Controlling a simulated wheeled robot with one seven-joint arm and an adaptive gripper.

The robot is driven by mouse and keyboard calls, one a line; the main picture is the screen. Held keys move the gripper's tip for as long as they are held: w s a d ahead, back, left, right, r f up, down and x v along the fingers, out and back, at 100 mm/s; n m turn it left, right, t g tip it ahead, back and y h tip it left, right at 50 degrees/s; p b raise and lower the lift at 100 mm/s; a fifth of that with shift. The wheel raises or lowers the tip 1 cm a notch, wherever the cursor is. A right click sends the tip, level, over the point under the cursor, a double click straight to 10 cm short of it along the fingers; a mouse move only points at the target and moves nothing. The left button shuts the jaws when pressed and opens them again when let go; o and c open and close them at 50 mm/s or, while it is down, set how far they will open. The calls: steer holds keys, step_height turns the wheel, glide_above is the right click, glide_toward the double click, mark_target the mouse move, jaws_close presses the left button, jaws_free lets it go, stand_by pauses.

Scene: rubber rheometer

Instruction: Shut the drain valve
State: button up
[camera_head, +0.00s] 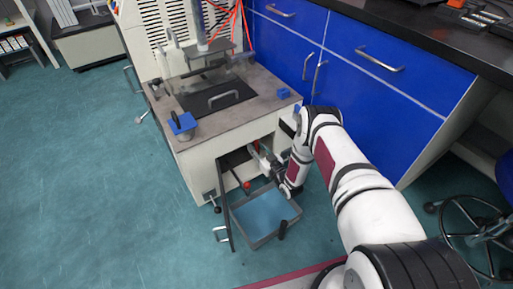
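The machine (215,130) is a pale cabinet with a grey top and an opening low in its front. Inside and at this opening are a small red ball-like knob (247,185) and another small red part near my gripper. One of these may belong to the drain valve, but I cannot tell which, nor its setting. My gripper (262,163) reaches into the right part of the opening, above and to the right of the red knob. Its fingertips are small and partly hidden, so its grip is unclear.
A grey-rimmed tray with a blue inside (262,213) sits below the opening, under my arm. A dark upright door edge (226,205) with a handle stands at its left. Blue drawers (375,60) are at right. Open floor (90,190) lies to the left.

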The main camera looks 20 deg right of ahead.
steer(key=v, duration=1.2)
stand_by(0.4)
